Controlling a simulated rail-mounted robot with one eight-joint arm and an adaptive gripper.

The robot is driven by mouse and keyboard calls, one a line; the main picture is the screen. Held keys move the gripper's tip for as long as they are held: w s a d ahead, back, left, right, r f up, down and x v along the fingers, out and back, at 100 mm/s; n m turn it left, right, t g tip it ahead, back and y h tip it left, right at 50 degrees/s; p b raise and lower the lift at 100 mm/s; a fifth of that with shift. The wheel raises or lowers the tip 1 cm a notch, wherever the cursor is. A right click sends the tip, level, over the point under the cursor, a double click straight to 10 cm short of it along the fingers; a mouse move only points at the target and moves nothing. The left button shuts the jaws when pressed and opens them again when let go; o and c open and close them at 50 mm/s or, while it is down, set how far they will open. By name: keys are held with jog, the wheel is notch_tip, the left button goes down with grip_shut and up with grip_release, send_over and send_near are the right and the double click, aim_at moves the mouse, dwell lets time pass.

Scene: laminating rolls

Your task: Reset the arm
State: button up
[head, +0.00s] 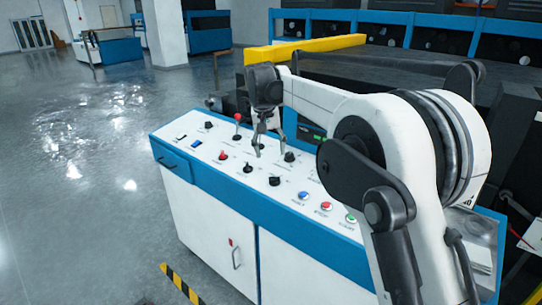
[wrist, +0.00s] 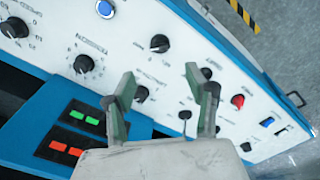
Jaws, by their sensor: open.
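My arm reaches over a white and blue control console (head: 300,237) in the head view. My gripper (head: 270,148) points down above the console's sloped panel. It also shows in the wrist view (wrist: 168,92), with its two fingers apart and nothing between them. A black knob (wrist: 141,94) lies behind the left fingertip in the wrist view. A red-tipped lever (head: 237,118) stands near the gripper in the head view. I cannot tell whether the fingertips touch the panel.
The panel carries several knobs, a blue button (head: 304,196), a red button (head: 326,206) and a green button (head: 351,218). Red and green displays (wrist: 78,132) sit beside it. A yellow beam (head: 305,48) runs behind the console. Open grey floor (head: 80,190) lies to the left.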

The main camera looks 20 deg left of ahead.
dwell(0.4)
jog(key=s+d+r+m+t, duration=0.1)
jog(key=s+d+r, duration=0.3)
jog(key=d, duration=0.6)
jog(key=s+d+r+m+y, duration=0.1)
jog(key=s+d+r, duration=0.25)
jog(key=d, duration=0.65)
jog(key=s+d+r+t, duration=0.1)
jog(key=s+d+r, duration=0.35)
jog(key=d, duration=0.45)
jog(key=s+d+f+m+t, duration=0.1)
jog(key=s+d+f, duration=0.5)
jog(key=s+d, duration=0.3)
jog(key=s+d+f+m+t, duration=0.2)
jog(key=s+d+f, duration=0.4)
jog(key=s, duration=1)
jog(key=d, duration=0.3)
jog(key=shift+d+f, duration=0.15)
jog(key=shift+d, duration=0.1)
